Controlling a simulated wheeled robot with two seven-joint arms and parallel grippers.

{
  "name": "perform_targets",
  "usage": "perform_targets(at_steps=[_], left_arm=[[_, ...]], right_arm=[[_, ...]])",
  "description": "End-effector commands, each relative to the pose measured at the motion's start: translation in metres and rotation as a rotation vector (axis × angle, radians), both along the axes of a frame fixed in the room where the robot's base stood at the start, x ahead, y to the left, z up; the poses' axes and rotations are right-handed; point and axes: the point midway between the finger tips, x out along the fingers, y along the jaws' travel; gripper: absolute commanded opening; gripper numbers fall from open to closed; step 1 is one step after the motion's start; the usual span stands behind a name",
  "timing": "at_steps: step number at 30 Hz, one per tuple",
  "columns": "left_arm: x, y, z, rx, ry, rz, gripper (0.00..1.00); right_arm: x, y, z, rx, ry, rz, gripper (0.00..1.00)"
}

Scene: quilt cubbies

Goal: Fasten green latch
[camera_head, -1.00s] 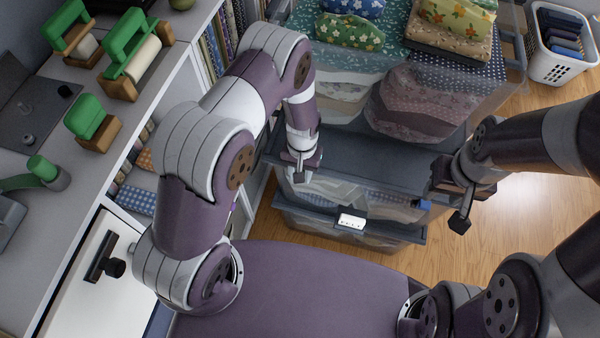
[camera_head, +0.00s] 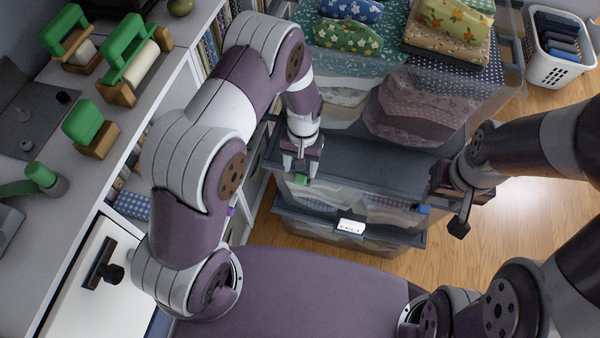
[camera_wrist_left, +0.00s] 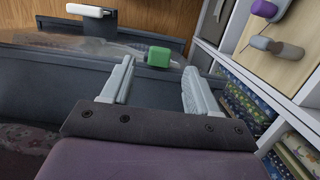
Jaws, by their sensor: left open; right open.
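The green latch (camera_head: 300,179) is a small green block on the front rim of a clear drawer bin, just below my left gripper in the head view. In the left wrist view the green latch (camera_wrist_left: 159,57) sits beyond and between the two fingertips, apart from them as far as I can tell. My left gripper (camera_head: 301,168) is open and empty, and its spread fingers also show in the left wrist view (camera_wrist_left: 158,78). My right gripper (camera_head: 462,215) is open and empty, near the right end of the bins' front, by a blue latch (camera_head: 423,209).
Stacked clear bins (camera_head: 375,160) hold folded quilts. A white latch or label (camera_head: 351,226) is on the lower bin's front. A cubby unit with a white counter (camera_head: 160,80) stands at left. A white basket (camera_head: 560,65) is at the far right on the wood floor.

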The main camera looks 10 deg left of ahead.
Motion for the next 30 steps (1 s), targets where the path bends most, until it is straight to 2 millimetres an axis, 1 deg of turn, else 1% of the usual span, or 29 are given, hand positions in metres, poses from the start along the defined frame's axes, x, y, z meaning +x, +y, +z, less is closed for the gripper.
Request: perform_targets(at_steps=[1,3,6,10,15,27,29,30], left_arm=[[0.003,0.0,0.014,-0.001,-0.005,0.0,0.6],[0.006,0.0,0.033,-0.001,-0.004,0.0,0.6],[0.009,0.0,0.056,0.0,-0.004,0.0,0.6],[0.011,0.0,0.073,0.0,0.0,-0.001,0.6],[0.011,0.0,0.08,0.001,0.002,-0.001,0.6],[0.012,0.0,0.079,0.001,0.001,-0.001,0.6],[0.014,-0.001,0.078,-0.004,-0.013,-0.016,0.6],[0.005,0.002,0.073,-0.002,-0.003,-0.032,0.6]], right_arm=[[0.0,0.0,0.0,0.0,0.0,0.0,0.43],[0.0,0.0,0.0,0.0,0.0,0.0,0.43],[0.0,0.0,0.0,0.0,0.0,0.0,0.43],[0.0,0.0,0.0,0.0,0.0,0.0,0.43],[0.0,0.0,0.0,0.0,0.0,0.0,0.43],[0.0,0.0,0.0,0.0,0.0,0.0,0.43],[0.0,0.0,0.0,0.0,0.0,0.0,0.43],[0.0,0.0,0.0,0.0,0.0,0.0,0.43]])
